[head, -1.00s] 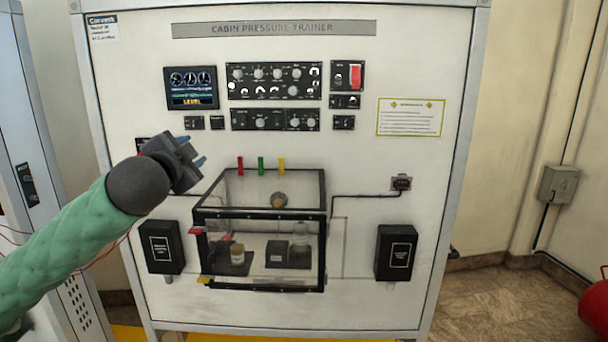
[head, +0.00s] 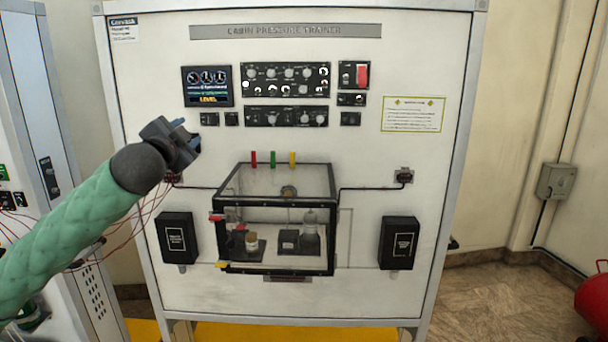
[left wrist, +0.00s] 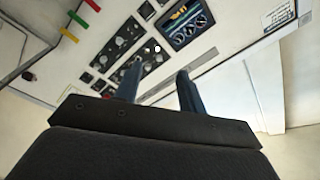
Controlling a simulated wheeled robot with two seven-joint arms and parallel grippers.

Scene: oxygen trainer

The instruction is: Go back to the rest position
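My left gripper (head: 188,137) is raised at the left of the head view, in front of the white cabin pressure trainer panel (head: 350,185). It is below and left of the display screen (head: 208,87). In the left wrist view its two blue fingers (left wrist: 158,88) stand apart with nothing between them, and the panel's screen and knobs lie beyond the tips. My left arm (head: 70,225) with its green sleeve reaches in from the lower left. My right gripper is in neither view.
A clear box with a black frame (head: 275,235) sticks out from the panel's lower middle. Black boxes hang left (head: 177,240) and right (head: 398,243) of it. Another cabinet with red wires (head: 62,255) stands at left. A red cylinder (head: 593,298) stands on the open floor at right.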

